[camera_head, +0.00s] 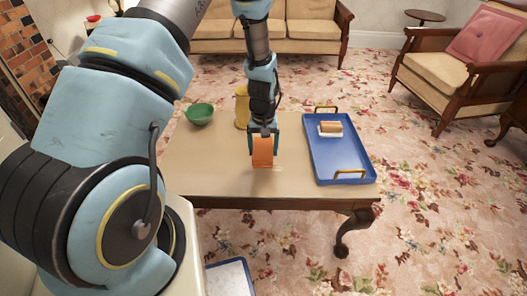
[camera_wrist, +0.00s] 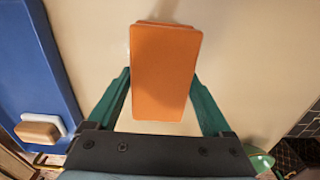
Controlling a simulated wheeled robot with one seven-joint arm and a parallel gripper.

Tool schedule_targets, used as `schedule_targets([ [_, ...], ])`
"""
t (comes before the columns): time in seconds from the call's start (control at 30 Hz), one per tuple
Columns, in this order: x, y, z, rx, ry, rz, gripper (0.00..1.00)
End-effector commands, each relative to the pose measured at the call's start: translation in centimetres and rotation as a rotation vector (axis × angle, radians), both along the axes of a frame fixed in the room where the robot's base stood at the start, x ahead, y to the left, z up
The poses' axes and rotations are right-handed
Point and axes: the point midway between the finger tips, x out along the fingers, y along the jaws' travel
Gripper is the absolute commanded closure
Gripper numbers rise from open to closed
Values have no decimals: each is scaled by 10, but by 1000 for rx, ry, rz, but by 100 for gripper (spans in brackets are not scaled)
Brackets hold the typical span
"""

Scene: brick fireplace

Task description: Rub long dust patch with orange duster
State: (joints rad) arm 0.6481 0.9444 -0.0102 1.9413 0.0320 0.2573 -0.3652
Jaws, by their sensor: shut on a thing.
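The orange duster (camera_head: 263,157) is a block held upright between the two fingers of my gripper (camera_head: 263,146), over the near middle part of the table (camera_head: 215,165). In the wrist view the orange duster (camera_wrist: 165,75) fills the space between the green fingers of my gripper (camera_wrist: 161,78), which are shut on its sides. Its lower end is at or just above the tabletop; I cannot tell if it touches. A faint pale mark shows by its base in the head view, but I cannot make out the long dust patch clearly.
A blue tray (camera_head: 322,165) with yellow handles lies at the table's right, holding a brown-and-white block (camera_head: 330,129). A green bowl (camera_head: 200,114) and a yellow container (camera_head: 241,106) stand at the back left. The table's front left is clear. Armchair and sofa stand beyond.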

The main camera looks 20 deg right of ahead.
Motion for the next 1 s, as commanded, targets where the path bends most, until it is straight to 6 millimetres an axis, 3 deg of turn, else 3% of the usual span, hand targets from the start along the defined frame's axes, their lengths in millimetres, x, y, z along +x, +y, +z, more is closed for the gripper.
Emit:
schedule_targets([
  [0.3, 5, -1, 27, -1, -2, 0, 68],
  [1.0, 7, -7, 31, 0, 0, -3, 68],
])
